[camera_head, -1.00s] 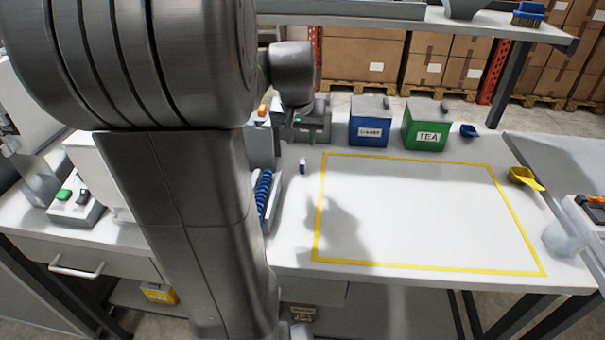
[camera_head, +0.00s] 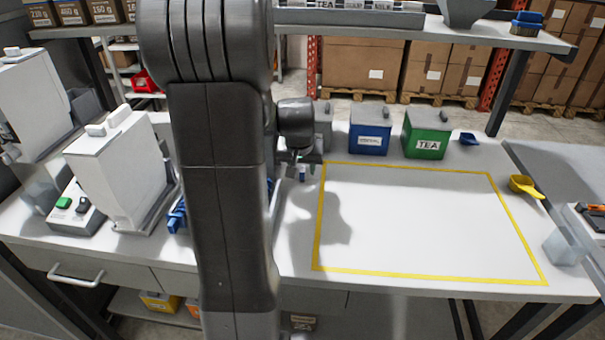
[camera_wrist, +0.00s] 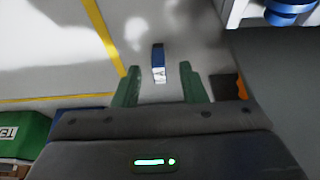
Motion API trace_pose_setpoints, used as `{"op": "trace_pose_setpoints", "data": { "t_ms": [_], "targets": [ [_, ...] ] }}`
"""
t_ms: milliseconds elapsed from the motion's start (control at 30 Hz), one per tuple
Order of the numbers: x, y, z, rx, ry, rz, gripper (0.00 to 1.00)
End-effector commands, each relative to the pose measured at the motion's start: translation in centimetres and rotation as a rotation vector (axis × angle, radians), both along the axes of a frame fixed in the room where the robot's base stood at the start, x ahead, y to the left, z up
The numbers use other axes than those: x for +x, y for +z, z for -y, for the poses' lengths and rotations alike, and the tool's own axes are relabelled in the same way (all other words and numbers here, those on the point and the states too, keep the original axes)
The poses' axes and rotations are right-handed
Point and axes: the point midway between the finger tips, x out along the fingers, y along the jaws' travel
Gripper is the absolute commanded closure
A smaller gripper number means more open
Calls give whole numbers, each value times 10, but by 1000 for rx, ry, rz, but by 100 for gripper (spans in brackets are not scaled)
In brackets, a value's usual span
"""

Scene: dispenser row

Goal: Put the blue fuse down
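The blue fuse (camera_head: 302,173) is a small blue piece with a white band, and it appears to stand on the pale bench just left of the yellow taped outline. In the wrist view the fuse (camera_wrist: 158,63) lies between and slightly beyond the two green fingertips, with a clear gap on each side. My gripper (camera_wrist: 160,86) is open and not touching it. In the head view my gripper (camera_head: 300,160) hangs just above and behind the fuse, its fingers hard to make out.
A yellow taped outline (camera_head: 318,220) encloses bare bench. Behind it stand a blue box (camera_head: 369,140) and a green TEA box (camera_head: 426,138). A yellow scoop (camera_head: 524,185) lies at the right. A white dispenser (camera_head: 122,175) stands left. Blue coiled parts (camera_head: 177,215) show beside my arm.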

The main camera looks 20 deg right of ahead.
Motion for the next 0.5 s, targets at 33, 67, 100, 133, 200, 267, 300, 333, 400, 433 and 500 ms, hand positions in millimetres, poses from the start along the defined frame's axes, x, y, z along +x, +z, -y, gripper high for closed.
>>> {"op": "trace_pose_setpoints", "data": {
  "t_ms": [33,67,100,133,200,267,300,333,400,433,500],
  "targets": [
    [1,-7,1,1,0,-5,62],
    [2,-9,1,0,0,-3,62],
    [3,-12,2,1,0,-2,62],
    [4,-13,2,1,0,-2,62],
    [5,-15,3,1,0,-2,62],
    [5,-16,3,1,0,-2,62],
    [5,-16,3,0,0,-1,62],
    [5,-16,3,0,0,-1,62],
    [5,-16,3,0,0,-1,62],
    [5,-16,3,0,0,-1,64],
    [5,-16,3,0,0,-1,78]
  ]
}}
